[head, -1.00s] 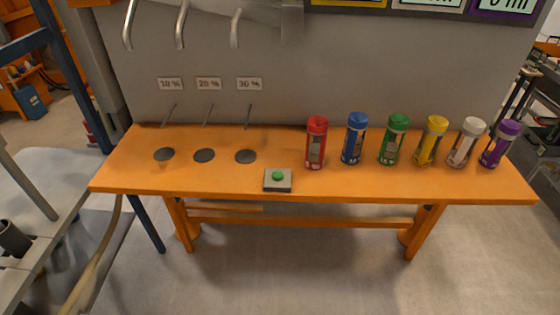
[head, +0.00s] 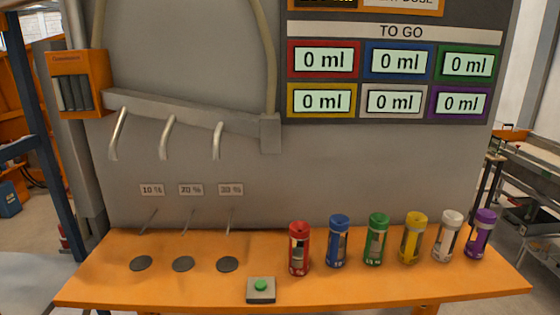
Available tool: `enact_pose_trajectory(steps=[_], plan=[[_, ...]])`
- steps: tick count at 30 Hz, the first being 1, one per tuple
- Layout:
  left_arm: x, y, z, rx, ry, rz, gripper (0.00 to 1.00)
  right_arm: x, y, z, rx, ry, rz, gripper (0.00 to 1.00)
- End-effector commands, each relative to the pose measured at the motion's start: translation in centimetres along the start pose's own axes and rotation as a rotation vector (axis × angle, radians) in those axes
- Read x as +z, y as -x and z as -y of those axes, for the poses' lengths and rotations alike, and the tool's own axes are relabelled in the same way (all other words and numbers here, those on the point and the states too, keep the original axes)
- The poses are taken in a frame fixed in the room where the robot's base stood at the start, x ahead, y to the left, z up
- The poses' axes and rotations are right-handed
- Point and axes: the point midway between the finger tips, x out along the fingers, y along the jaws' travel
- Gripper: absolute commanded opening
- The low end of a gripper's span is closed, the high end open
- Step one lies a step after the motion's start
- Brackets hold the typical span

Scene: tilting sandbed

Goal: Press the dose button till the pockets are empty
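The dose button (head: 261,286) is a green button on a small grey box at the front edge of the orange bench (head: 90,284). Several capped bottles stand upright in a row to its right: red (head: 299,248), blue (head: 338,241), green (head: 376,239), yellow (head: 412,238), white (head: 447,236) and purple (head: 479,234). The TO GO panel (head: 402,32) shows 0 ml in every coloured field, such as the red one (head: 323,60). The pockets cannot be made out for certain. Neither gripper is in view.
Three curved spouts hang from a grey rail (head: 190,111) above labels 10 %, 20 % and 30 % (head: 231,190). Three dark discs (head: 183,264) lie on the bench below them. An orange box (head: 78,84) is mounted at the left. The bench between discs and button is clear.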

Motion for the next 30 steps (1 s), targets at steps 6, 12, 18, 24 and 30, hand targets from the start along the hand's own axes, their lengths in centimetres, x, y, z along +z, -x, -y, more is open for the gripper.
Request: enact_pose_trajectory(steps=[6,12,18,24,30], plan=[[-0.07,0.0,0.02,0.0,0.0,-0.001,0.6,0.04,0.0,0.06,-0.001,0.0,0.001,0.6],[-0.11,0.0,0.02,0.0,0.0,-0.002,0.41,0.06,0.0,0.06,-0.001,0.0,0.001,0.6],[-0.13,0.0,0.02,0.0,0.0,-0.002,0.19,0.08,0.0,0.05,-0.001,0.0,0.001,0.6],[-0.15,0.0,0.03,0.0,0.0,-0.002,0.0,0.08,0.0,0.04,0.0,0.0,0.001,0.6],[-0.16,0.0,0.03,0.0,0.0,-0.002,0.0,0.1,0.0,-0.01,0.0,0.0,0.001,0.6]])
